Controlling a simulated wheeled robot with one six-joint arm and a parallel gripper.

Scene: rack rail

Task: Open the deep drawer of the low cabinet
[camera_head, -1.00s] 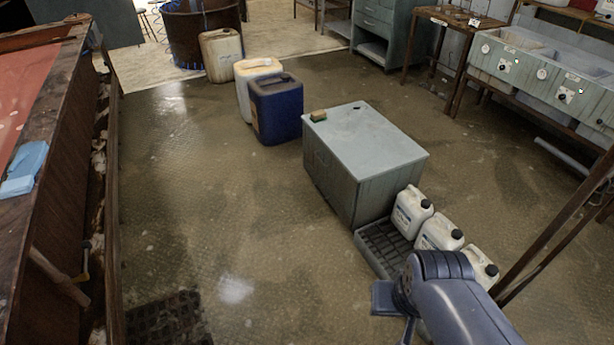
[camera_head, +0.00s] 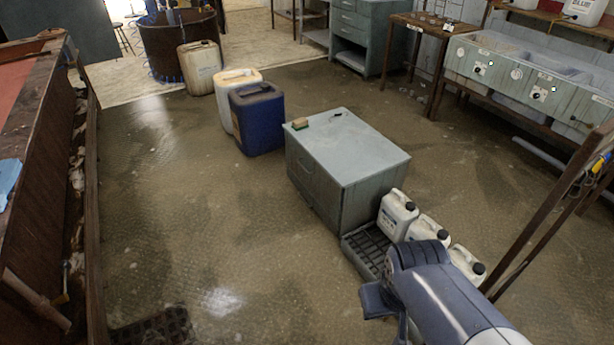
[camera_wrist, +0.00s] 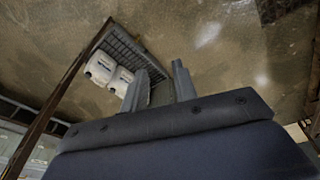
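The low cabinet (camera_head: 352,141) is a grey-green box with a pale top, standing on the floor right of the middle in the head view. Its left-hand face (camera_head: 312,182) shows faint panel lines, and no drawer stands out from it. I cannot clearly tell the deep drawer's edges or handle. My gripper (camera_wrist: 162,82) shows in the wrist view with its two fingers apart and nothing between them. In the head view my arm is at the lower right, in front of the cabinet and apart from it; the fingertips are hidden there.
A black tray (camera_head: 361,252) with white jugs (camera_head: 397,215) lies against the cabinet's near side. A sponge (camera_head: 300,124) sits on its top. A blue canister (camera_head: 257,118) stands behind left. A wooden bench (camera_head: 45,180) lines the left. The floor between is open.

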